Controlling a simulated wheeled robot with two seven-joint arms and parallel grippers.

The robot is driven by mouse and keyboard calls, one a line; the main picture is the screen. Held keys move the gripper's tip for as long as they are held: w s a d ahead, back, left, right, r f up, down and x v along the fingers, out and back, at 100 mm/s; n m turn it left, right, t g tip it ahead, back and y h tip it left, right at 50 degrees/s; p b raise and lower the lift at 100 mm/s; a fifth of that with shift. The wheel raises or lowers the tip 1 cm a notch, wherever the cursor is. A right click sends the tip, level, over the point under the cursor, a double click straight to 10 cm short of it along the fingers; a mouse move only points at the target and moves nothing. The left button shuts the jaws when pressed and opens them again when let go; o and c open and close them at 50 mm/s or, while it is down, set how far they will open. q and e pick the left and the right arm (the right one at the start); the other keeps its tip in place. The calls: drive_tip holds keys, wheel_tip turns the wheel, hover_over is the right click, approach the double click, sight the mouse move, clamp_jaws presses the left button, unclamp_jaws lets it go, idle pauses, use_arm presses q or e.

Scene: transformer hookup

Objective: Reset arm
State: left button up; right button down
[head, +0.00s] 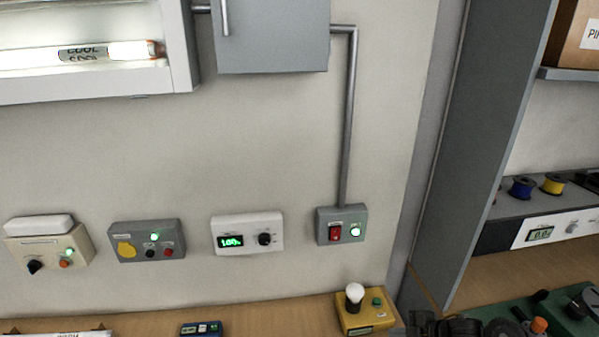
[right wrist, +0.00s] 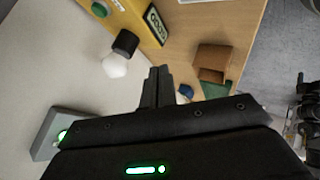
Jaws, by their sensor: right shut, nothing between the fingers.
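My right gripper (right wrist: 154,88) is shut and empty, its two dark fingers pressed together in the right wrist view. In the head view, dark parts of my right arm and gripper (head: 430,325) show at the bottom edge, just right of the yellow box (head: 366,315). The yellow box carries a white bulb (head: 354,293) and a green button. In the right wrist view the bulb (right wrist: 115,64) is left of the fingertips and apart from them. My left gripper is not in view.
A grey switch box (head: 341,224) with a red rocker and lit green lamp is on the wall. Other control boxes (head: 148,240) line the wall to its left. A grey shelf unit (head: 487,120) stands at right. A brown block (right wrist: 213,62) lies on the wooden bench.

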drive_tip(key=s+a+m+t+h, duration=0.2)
drive_tip(key=s+a+m, duration=0.4)
drive_tip(key=s+a, duration=0.15)
drive_tip(key=s+d+m+g+h, duration=0.25)
drive_tip(key=s+m, duration=0.25)
drive_tip(key=s, duration=0.6)
drive_tip(key=s+d+m+g+h, duration=0.25)
drive_tip(key=s+m, duration=0.35)
drive_tip(key=s, duration=0.5)
wheel_tip(320, 180, down, 33)
drive_tip(key=s+g+b, duration=0.1)
drive_tip(key=b, duration=0.6)
use_arm(q)
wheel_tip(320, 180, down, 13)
drive_tip(key=b, duration=0.5)
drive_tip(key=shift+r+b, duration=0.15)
drive_tip(key=shift+b, duration=0.15)
use_arm(e)
drive_tip(key=s+d+f+n+g, duration=0.1)
drive_tip(key=s+d+f, duration=0.2)
drive_tip(key=s+f, duration=1.3)
wheel_tip(320, 180, down, 4)
drive_tip(key=shift+d+f, duration=0.2)
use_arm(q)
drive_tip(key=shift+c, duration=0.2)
